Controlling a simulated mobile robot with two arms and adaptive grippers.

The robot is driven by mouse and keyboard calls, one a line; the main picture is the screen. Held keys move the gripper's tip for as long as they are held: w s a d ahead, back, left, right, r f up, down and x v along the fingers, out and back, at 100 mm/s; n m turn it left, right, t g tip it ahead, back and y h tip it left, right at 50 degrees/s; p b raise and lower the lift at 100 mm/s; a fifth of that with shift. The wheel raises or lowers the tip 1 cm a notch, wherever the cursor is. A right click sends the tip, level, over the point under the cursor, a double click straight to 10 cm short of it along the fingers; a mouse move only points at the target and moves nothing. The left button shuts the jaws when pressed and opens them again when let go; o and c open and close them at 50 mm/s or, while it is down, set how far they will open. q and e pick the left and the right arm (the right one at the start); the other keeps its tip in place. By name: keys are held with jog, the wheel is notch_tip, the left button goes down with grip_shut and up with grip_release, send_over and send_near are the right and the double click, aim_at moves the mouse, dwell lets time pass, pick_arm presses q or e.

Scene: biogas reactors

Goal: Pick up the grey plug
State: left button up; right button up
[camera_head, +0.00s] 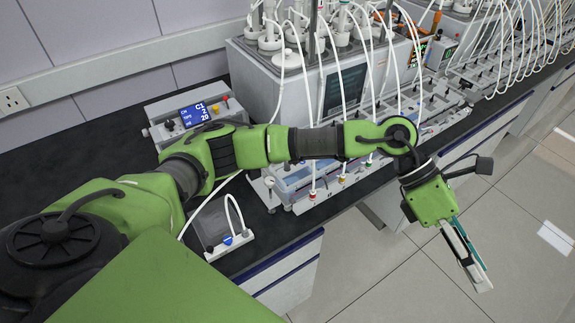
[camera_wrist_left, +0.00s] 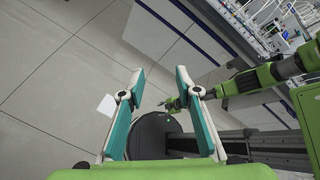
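I cannot pick out the grey plug for certain. Small plugs sit in the low white strip (camera_head: 232,246) at the bench front; one is blue (camera_head: 228,240), and a pale one (camera_head: 247,233) is beside it. My left gripper (camera_head: 480,278) reaches over the floor, to the right of the bench front and well away from these plugs. In the left wrist view its two teal-lined fingers (camera_wrist_left: 160,80) stand apart with nothing between them. A second green arm of mine (camera_wrist_left: 265,78) shows there; its dark end (camera_wrist_left: 172,103) is too small to read.
A grey reactor unit (camera_head: 285,90) with white tubes stands on the dark bench (camera_head: 75,170). A control box with a blue display (camera_head: 195,114) sits left of it. Lower devices (camera_head: 295,180) line the bench front. The tiled floor (camera_head: 400,285) is clear.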

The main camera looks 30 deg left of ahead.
pick_arm(q)
jog(key=w+a+f+m+y, duration=0.1)
jog(key=w+a+f+y, duration=0.25)
jog(key=a, duration=0.35)
jog(key=n+t+y, duration=0.2)
jog(key=y, duration=1)
send_near(287, 167)
jog(key=a+f+p, duration=0.1)
jog(key=f+p, duration=0.1)
jog(key=shift+a+f, duration=0.3)
jog(key=shift+a, duration=0.1)
jog(key=p+x, duration=0.3)
jog(key=x, duration=0.1)
jog(key=shift+w+a+f, duration=0.1)
jog(key=shift+f, duration=0.25)
jog(key=shift+a+f, duration=0.1)
jog(key=shift+f, duration=0.3)
jog(key=shift+c, duration=0.5)
jog(key=c, duration=0.8)
